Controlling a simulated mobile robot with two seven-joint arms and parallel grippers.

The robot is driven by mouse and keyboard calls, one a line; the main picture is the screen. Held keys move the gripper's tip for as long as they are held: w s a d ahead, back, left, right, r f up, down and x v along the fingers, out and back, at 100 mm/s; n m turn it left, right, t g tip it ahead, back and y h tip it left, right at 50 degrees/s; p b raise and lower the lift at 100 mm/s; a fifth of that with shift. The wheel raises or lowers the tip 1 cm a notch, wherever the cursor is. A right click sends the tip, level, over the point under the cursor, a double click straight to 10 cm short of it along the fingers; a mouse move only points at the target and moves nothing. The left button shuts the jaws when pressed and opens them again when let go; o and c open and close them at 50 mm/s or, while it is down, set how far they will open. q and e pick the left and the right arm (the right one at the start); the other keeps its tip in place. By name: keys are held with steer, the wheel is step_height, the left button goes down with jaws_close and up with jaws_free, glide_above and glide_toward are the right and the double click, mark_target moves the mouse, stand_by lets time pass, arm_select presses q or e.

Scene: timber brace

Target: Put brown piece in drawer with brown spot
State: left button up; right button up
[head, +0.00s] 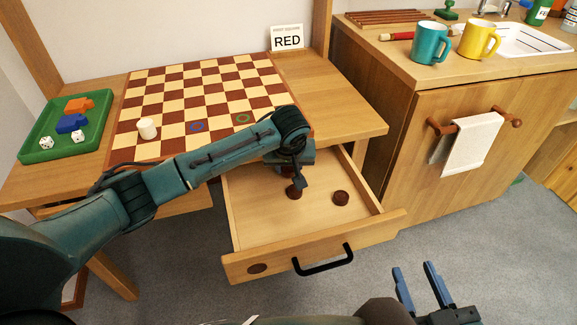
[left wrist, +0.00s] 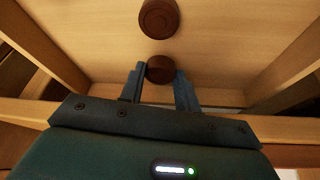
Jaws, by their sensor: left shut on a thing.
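The drawer (head: 320,222) is pulled out and has a brown spot (head: 257,268) on its front and a black handle. My left gripper (left wrist: 160,78) is shut on a brown round piece (left wrist: 160,69) inside the drawer, close to its floor. Another brown piece (left wrist: 159,18) lies loose beyond it in the left wrist view. In the head view one brown piece (head: 294,191) shows at the left fingertip and another (head: 341,198) lies to its right; the left gripper partly hides this area. My right gripper (head: 418,278) is open and empty above the floor.
A checkered board (head: 200,90) with a white piece (head: 147,128) is on the table. A green tray (head: 38,155) holds orange and blue pieces and dice. A sign (head: 287,38) reads RED. A counter with mugs (head: 431,43) stands right.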

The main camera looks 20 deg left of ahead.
arm_select(q)
steer(key=shift+f, duration=0.1)
steer(key=shift+f+p, duration=0.3)
steer(key=shift+f, duration=0.15)
steer(key=o, duration=0.7)
steer(key=shift+f, duration=0.1)
steer(key=shift+c, duration=0.2)
arm_select(e)
steer(key=shift+f, duration=0.1)
arm_select(q)
steer(key=shift+r, duration=0.2)
steer(key=p+v, duration=0.3)
steer(key=v, duration=1)
arm_select(e)
steer(key=shift+s+d+m+g+h, duration=0.2)
steer(key=shift+s+m+g+h, duration=0.15)
steer(key=shift+g, duration=0.4)
steer(key=shift+s+d+m+g+h, duration=0.25)
steer(key=shift+g+h, duration=0.1)
steer(key=shift+g, duration=0.4)
arm_select(q)
steer(key=shift+w, duration=0.15)
